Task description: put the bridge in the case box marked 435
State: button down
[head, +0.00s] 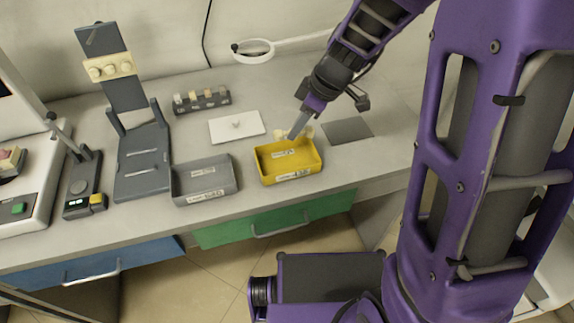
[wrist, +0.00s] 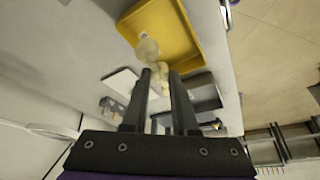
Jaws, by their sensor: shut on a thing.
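The bridge (head: 280,134) is a small cream row of tooth shapes. My gripper (head: 294,136) is shut on it and holds it over the back edge of a yellow case box (head: 318,158). In the wrist view the bridge (wrist: 149,48) shows between and beyond the fingertips (wrist: 160,73), in front of the yellow box (wrist: 195,45). I cannot tell if it touches the box. A grey case box (head: 225,188) stands left of the yellow one. Both boxes have white labels with numbers too small to read.
A rack (head: 202,107) with several tooth-coloured blocks stands at the back. A dark stand (head: 140,165) and a small device (head: 82,190) are on the left.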

aim_at(284, 163)
jog(key=shift+a+r+n+g, duration=0.15)
jog(key=shift+a+n+g, duration=0.15)
jog(key=shift+a+n, duration=0.35)
jog(key=shift+s+a+f+n, duration=0.1)
jog(key=shift+s+f+n, duration=0.05)
jog(key=shift+f+n, duration=0.1)
notch_tip(284, 163, down, 9)
jog(key=shift+f+b, duration=0.1)
jog(key=shift+b, duration=0.8)
jog(key=shift+f, duration=0.1)
jog(key=c, duration=0.7)
grip_release()
jog(key=shift+r, duration=0.4)
jog(key=p+v, duration=0.1)
jog(key=v, duration=1)
jog(key=shift+r+p, duration=0.15)
jog(key=shift+p, duration=0.25)
